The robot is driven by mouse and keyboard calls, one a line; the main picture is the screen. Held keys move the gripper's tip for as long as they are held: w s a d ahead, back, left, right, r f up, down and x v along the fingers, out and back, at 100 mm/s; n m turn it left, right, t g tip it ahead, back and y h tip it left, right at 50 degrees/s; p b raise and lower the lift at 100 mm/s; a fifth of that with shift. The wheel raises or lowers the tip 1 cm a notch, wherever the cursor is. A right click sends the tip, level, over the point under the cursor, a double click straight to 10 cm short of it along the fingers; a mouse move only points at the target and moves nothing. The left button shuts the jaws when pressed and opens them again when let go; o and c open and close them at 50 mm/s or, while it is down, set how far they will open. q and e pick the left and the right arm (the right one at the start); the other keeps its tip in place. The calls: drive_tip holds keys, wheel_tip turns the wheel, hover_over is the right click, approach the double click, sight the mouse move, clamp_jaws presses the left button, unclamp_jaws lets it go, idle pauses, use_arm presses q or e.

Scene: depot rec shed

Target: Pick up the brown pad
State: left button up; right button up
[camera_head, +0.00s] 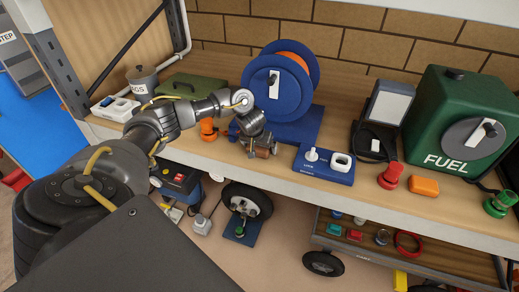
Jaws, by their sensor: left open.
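A small brown piece (263,152), which looks like the brown pad, is near the front edge of the wooden shelf. My left gripper (257,143) reaches down over it from the left. The jaws are open and right at the brown piece, hiding part of it. I cannot tell whether they touch it. My right gripper is not in view.
A blue hose reel (283,100) stands right behind my left gripper. A blue switch box (324,165) is to its right and an orange knob (208,130) to its left. Further right are a red knob (390,176), an orange block (424,186) and a green fuel can (462,121). A lower trolley (405,257) holds small parts.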

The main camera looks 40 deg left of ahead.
use_arm(q)
drive_tip(key=c, duration=0.9)
drive_tip(key=shift+r, duration=0.15)
drive_tip(key=shift+r, duration=0.25)
wheel_tip(320, 180, up, 2)
drive_tip(key=shift+r, duration=0.1)
drive_tip(key=s+a+r, duration=0.1)
drive_tip(key=r, duration=0.1)
drive_tip(key=s+r, duration=0.1)
drive_tip(key=r, duration=0.1)
drive_tip(key=s+a+r, duration=0.1)
drive_tip(key=r, duration=0.1)
drive_tip(key=shift+s+a, duration=0.3)
drive_tip(key=s+a+r, duration=0.4)
drive_tip(key=s+a, duration=0.1)
drive_tip(key=s, duration=0.3)
drive_tip(key=shift+s, duration=0.1)
